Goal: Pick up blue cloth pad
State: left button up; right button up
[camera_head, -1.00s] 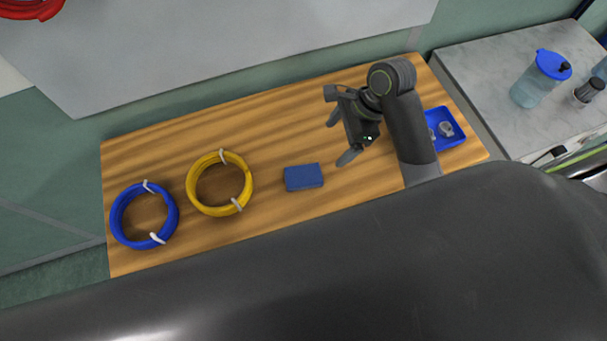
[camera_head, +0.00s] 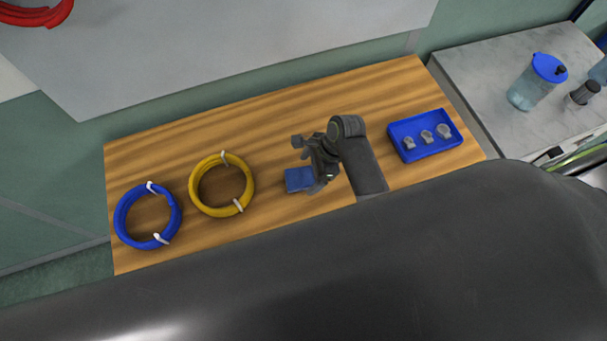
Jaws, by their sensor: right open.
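The blue cloth pad (camera_head: 297,180) is a small flat rectangle lying on the wooden table, right of the yellow coil. My right gripper (camera_head: 305,164) is open over the pad's upper right side. Its lower finger covers the pad's right end. I cannot tell the height of the fingers above the pad or whether they touch it. My left gripper is not in view.
On the wooden table (camera_head: 262,118) lie a yellow coil (camera_head: 246,184) and a blue coil (camera_head: 176,215) to the left. A blue tray (camera_head: 424,155) with 3 small metal parts sits to the right. A blue-lidded jug (camera_head: 534,84) stands on a marble surface (camera_head: 484,70). The table's back is clear.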

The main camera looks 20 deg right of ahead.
aim_at(308, 176)
jog(key=shift+x, duration=0.9)
jog(key=c, duration=1.1)
jog(key=shift+r, duration=0.1)
notch_tip(308, 176, up, 10)
jog(key=shift+f+b, duration=0.1)
jog(key=shift+b, duration=0.5)
jog(key=o, duration=0.5)
jog(key=shift+c, duration=0.2)
jog(key=c, duration=0.4)
jog(key=shift+o, duration=0.2)
